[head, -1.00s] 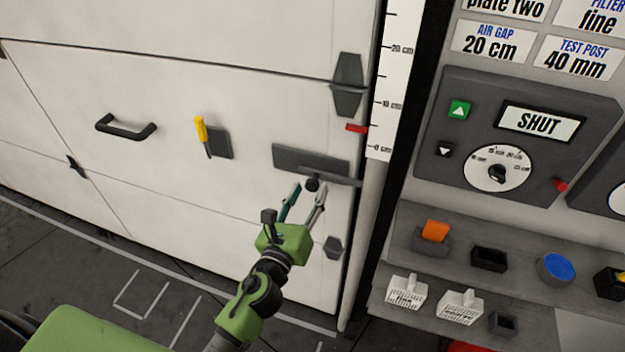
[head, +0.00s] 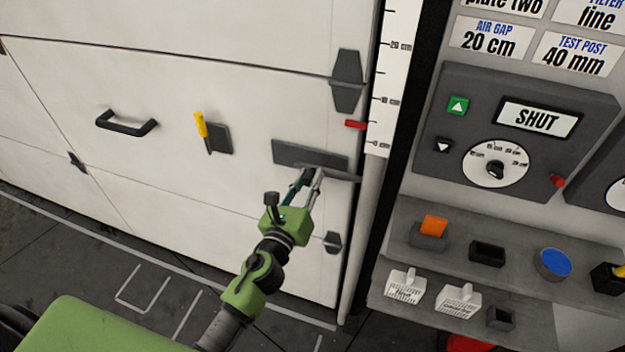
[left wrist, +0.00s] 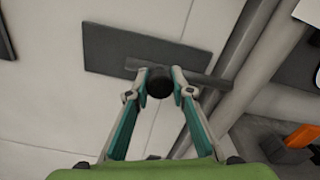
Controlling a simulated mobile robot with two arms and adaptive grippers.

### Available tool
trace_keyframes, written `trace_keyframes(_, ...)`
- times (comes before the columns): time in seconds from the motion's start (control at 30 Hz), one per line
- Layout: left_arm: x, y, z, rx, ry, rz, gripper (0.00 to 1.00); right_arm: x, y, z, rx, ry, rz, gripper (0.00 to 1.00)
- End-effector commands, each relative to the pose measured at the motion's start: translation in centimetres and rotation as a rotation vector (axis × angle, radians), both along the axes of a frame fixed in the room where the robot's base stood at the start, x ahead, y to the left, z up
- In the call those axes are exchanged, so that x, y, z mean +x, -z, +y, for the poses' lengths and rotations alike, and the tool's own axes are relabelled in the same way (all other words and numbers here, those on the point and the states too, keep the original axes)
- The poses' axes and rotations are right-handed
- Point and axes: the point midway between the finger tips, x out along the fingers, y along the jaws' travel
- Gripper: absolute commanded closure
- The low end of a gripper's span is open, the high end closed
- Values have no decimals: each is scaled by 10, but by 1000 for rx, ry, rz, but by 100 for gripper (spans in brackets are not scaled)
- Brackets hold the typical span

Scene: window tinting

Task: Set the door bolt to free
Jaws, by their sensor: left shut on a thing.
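The door bolt is a dark grey bar (head: 340,175) on a dark plate (head: 296,153), low on the right side of the white door (head: 90,75). The bar reaches right, past the door's edge toward the frame post. My left gripper (head: 310,174) is at the bolt. In the left wrist view its two fingers (left wrist: 160,82) are shut on the round black bolt knob (left wrist: 159,83). The bar (left wrist: 205,79) runs behind the fingers, toward the post at right. In the head view the fingers hide the knob. My right gripper is not in view.
A yellow-handled lever (head: 201,124) and a black pull handle (head: 126,123) are on the door at left. At right are a control panel (head: 440,100) reading SHUT, a ruler strip (head: 397,70) and shelves (head: 400,215) with small blocks and baskets. Open floor lies below the door.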

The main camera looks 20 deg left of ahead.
Motion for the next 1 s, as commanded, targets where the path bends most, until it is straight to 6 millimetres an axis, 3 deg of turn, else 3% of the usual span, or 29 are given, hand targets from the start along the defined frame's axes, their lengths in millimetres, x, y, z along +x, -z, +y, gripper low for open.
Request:
trace_keyframes(0.03, 1, -1, 15, 8, -7, 1, 100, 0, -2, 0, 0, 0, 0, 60)
trace_keyframes(0.2, 2, -1, 42, 8, -6, 0, 100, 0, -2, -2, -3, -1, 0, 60)
trace_keyframes(0.53, 2, -1, 48, 5, -12, -1, 100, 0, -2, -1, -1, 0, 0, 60)
trace_keyframes(0.57, 2, -1, 48, 5, -12, -1, 74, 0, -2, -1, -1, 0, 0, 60)
trace_keyframes(0.6, 2, -1, 48, 5, -12, -1, 63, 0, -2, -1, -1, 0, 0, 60)
trace_keyframes(1.0, -1, 0, 46, 2, -6, 1, 61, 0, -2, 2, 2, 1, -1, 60)
